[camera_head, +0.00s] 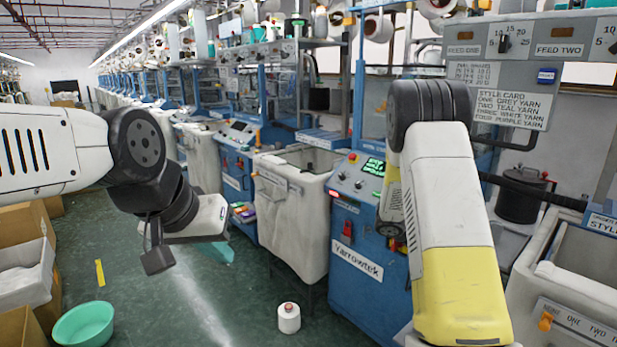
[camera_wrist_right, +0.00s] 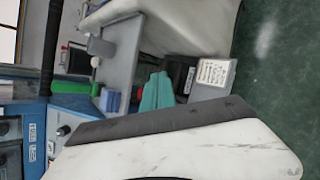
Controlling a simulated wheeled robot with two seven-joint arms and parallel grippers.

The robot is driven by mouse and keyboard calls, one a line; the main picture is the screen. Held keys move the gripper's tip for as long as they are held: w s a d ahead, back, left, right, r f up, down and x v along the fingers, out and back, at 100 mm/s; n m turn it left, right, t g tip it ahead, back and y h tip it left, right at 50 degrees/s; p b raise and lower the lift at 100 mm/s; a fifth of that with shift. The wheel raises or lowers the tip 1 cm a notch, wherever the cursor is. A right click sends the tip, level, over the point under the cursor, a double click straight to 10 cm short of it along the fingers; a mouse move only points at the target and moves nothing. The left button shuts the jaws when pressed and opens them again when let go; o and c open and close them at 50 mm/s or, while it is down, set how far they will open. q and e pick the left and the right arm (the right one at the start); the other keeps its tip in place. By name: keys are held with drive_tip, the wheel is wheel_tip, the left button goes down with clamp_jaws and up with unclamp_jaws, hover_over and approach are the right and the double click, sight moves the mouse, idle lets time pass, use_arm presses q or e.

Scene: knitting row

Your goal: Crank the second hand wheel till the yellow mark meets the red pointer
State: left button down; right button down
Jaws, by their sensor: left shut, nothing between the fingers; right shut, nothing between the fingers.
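No hand wheel, yellow mark or red pointer can be made out in either view. My left gripper (camera_head: 208,226) is in the left half of the head view, above the green floor, shut and apart from the machines. My right arm crosses in front of the blue Yarrowtek machine (camera_head: 357,268) and hides part of it. In the right wrist view, the white, dark-edged body of my right gripper (camera_wrist_right: 190,143) fills the bottom.
Blue knitting machines and pale bins (camera_head: 290,220) line the aisle. A style card (camera_head: 512,105) hangs at upper right. A white yarn cone (camera_head: 289,318) and teal basin (camera_head: 84,323) stand on the floor. Cardboard boxes are at left. The middle floor is mostly clear.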

drive_tip(key=s+a+r+m+t+y, duration=0.1)
drive_tip(key=s+a+r+m+y, duration=0.4)
drive_tip(key=s+a+r, duration=0.6)
drive_tip(key=s+a+r+m+t+y, duration=0.2)
drive_tip(key=s+a+r+m+y, duration=0.3)
drive_tip(key=s+a+r, duration=0.5)
drive_tip(key=s+a+y, duration=0.2)
drive_tip(key=s+a, duration=0.1)
drive_tip(key=s, duration=0.3)
drive_tip(key=shift+s+r+m+t, duration=0.3)
drive_tip(key=shift+r+m, duration=0.1)
